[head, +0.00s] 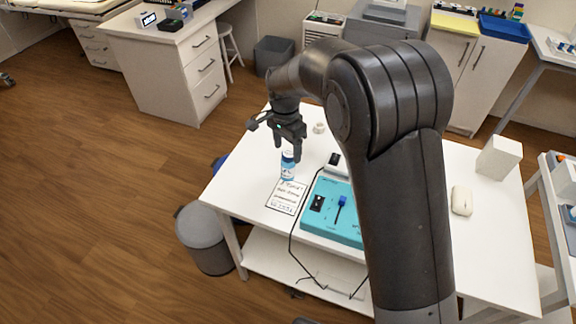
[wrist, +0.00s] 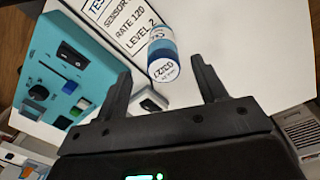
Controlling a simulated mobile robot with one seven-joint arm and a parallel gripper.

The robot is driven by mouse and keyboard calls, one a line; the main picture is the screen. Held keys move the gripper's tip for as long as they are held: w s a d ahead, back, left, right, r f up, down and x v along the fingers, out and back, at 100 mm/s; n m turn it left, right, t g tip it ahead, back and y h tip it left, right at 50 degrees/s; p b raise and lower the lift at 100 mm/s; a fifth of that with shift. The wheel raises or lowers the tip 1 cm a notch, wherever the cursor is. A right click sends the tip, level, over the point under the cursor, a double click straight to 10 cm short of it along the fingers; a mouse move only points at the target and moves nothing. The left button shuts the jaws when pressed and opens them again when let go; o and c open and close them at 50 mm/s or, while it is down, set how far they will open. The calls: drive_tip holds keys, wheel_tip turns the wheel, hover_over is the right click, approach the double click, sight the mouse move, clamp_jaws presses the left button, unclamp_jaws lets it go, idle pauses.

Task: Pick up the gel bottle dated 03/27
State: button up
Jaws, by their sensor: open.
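A blue and white bottle (head: 288,168) stands near the left edge of the white table. It also shows in the wrist view (wrist: 163,58), with its label print upside down; the lower line looks like 03/27, though it is blurred. My gripper (head: 288,148) is open, pointing down just above and behind the bottle. In the wrist view my gripper (wrist: 161,67) has one finger on each side of the bottle's line, with the bottle beyond or between the tips; I cannot tell if they touch it.
A printed card (head: 286,197) lies in front of the bottle. A teal device (head: 330,222) with dark cables is right of it. A small white ring-like thing (head: 319,127) is behind. A white block (head: 498,157) stands far right. A grey bin (head: 203,240) is left of the table.

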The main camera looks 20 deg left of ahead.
sight(288, 154)
drive_tip(key=shift+w+d+f, duration=0.1)
drive_tip(key=shift+w+f, duration=0.05)
drive_tip(key=shift+f, duration=2.95)
drive_tip(key=shift+c, duration=0.5)
drive_tip(key=c, duration=1)
